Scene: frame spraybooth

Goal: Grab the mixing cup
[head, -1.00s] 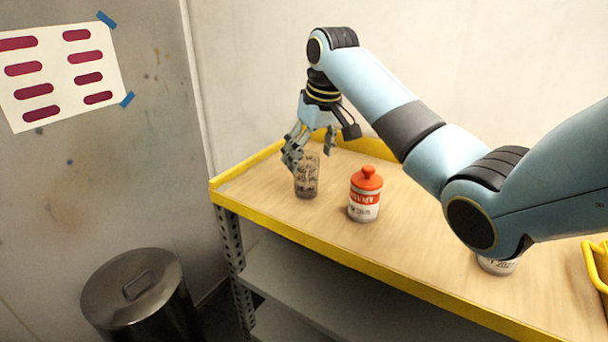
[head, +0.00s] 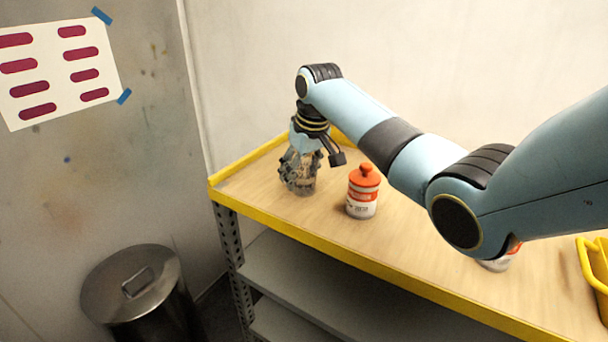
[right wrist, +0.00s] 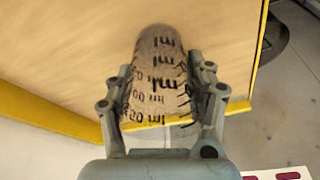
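The mixing cup (head: 300,184) is a clear cup with dark printed markings, standing near the far left corner of the wooden shelf top. My right gripper (head: 299,171) has come down over it, with a finger on each side, and hides part of the cup. In the right wrist view the cup (right wrist: 158,85) lies between the two fingers of my right gripper (right wrist: 160,85). The fingers look spread, with narrow gaps beside the cup near their tips. My left gripper is out of view.
A white can with an orange lid (head: 362,192) stands just right of the cup. Another can (head: 497,264) is partly hidden behind my right arm, and a yellow container (head: 594,268) sits at the right edge. A yellow rim (head: 240,216) edges the shelf top. A metal bin (head: 140,290) stands below left.

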